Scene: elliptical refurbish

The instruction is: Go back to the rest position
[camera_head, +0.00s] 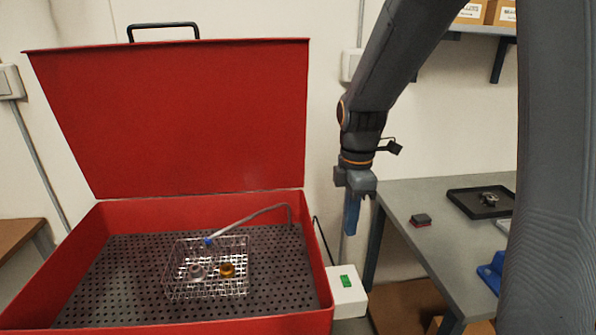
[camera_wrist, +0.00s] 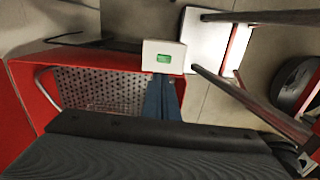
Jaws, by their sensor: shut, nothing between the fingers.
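My gripper (camera_head: 351,228) hangs pointing down in the head view, to the right of the red washing tub and left of the grey table. Its blue fingers are together with nothing between them. The fingers also show in the wrist view (camera_wrist: 163,98), below a white box with a green switch. My arm comes down from the upper right of the head view.
The red tub (camera_head: 317,275) stands with its lid (camera_head: 190,120) raised. A wire basket (camera_head: 207,284) inside holds a grey part and an orange part. The white switch box (camera_head: 346,294) is below my gripper. The grey table (camera_head: 400,205) bears a black tray (camera_head: 465,203).

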